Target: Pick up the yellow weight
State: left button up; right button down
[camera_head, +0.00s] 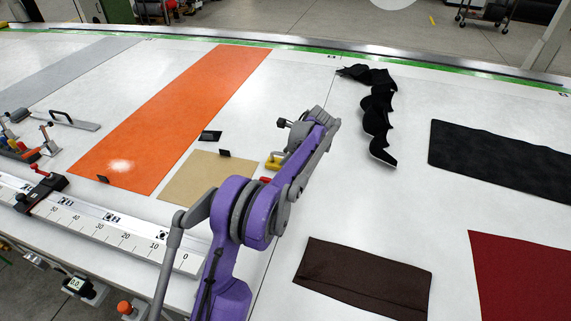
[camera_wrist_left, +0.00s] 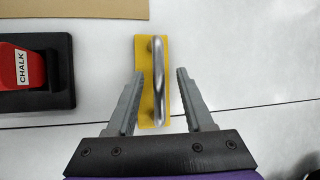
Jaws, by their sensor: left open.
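The yellow weight (camera_head: 273,163) lies on the white table beside the beige sheet, partly hidden behind my left arm in the head view. In the left wrist view, the weight (camera_wrist_left: 146,50) is a narrow yellow block with a silver bar handle along its top. My left gripper (camera_wrist_left: 160,74) is open above it. One finger is on each side of the handle, the left finger overlapping the yellow edge in the picture. I cannot tell how high the fingertips are or whether they touch. In the head view the fingers are hidden by the arm. My right gripper is not in view.
A red chalk holder (camera_wrist_left: 22,66) on a black base sits left of the weight. A beige sheet (camera_head: 205,175) and an orange strip (camera_head: 175,120) lie further left. Black crumpled cloth (camera_head: 376,110), a brown piece (camera_head: 365,280) and a dark red piece (camera_head: 525,270) lie to the right.

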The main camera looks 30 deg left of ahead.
pick_arm(q)
jog(key=shift+a+f, duration=0.2)
jog(key=shift+f, duration=0.1)
grip_shut()
jog(key=shift+r, duration=0.1)
dwell(1.1)
